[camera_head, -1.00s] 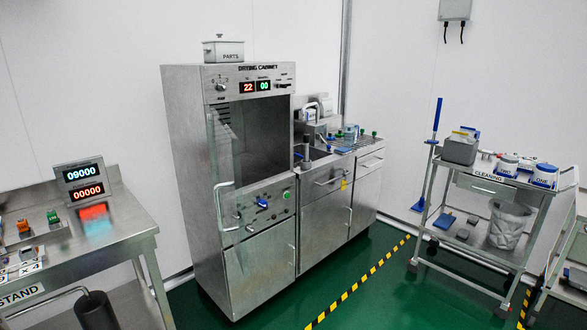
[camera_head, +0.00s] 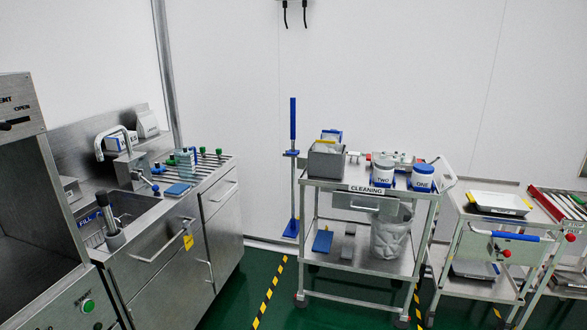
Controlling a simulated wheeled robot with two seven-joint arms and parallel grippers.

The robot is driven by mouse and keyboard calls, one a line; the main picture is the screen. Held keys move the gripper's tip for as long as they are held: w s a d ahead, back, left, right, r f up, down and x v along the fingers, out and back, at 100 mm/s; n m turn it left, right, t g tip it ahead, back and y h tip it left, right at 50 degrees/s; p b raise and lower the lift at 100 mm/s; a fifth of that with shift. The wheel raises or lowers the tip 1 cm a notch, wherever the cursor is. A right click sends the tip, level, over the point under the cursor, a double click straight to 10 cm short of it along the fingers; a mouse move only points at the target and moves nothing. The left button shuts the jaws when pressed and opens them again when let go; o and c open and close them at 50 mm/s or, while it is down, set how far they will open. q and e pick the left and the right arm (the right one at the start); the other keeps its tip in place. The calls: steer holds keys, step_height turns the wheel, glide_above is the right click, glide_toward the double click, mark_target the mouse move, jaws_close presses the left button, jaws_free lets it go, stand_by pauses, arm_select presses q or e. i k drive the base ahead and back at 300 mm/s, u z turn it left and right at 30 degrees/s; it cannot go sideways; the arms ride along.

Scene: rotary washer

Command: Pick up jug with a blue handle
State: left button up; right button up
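I cannot clearly make out a jug with a blue handle. A small translucent bluish vessel (camera_head: 185,163) stands on the ribbed drainboard (camera_head: 213,170) right of the sink, but its handle is too small to tell. Neither gripper is in view.
A grey bin (camera_head: 326,160) also sits on the cleaning cart. A blue-handled pole (camera_head: 293,120) stands beside it. A second cart (camera_head: 490,210) with a white tray is at right. Green floor (camera_head: 245,285) lies open between sink and carts.

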mark_target(185, 158)
steer(key=u, duration=0.05)
steer(key=i, duration=2)
steer(key=u, duration=1.15)
steer(key=i, duration=1.35)
steer(key=u, duration=0.75)
